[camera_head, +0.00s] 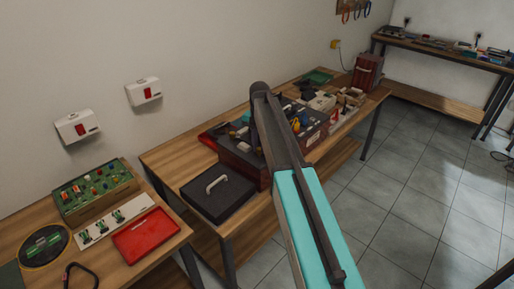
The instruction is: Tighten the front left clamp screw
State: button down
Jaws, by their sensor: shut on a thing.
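I cannot make out a clamp screw for certain. A white strip (115,220) on the near left table carries several small dark green fixtures, too small to tell apart. Behind it stands a green-topped box (97,188) with several red, white and yellow small parts on its face. My arm, dark with a teal link, rises from the bottom centre and crosses the view over the middle table. The end of my arm and my gripper do not show; the arm's own links may cover them, along with part of the table.
A red tray (146,235), a round dark disc (43,247) and a black loop (80,276) lie on the near table. A black case (218,194) and a cluttered brown box (238,158) stand on the middle table. Tiled floor (420,200) is open at right.

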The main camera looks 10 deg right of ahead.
aim_at(259, 149)
jog(key=shift+s, duration=0.2)
jog(key=c, duration=1.6)
grip_release()
jog(key=shift+o, duration=0.2)
jog(key=shift+w, duration=0.1)
jog(key=shift+r, duration=0.15)
notch_tip(259, 149, up, 14)
jog(key=p, duration=0.7)
jog(key=shift+f, duration=0.25)
jog(key=shift+f, duration=0.1)
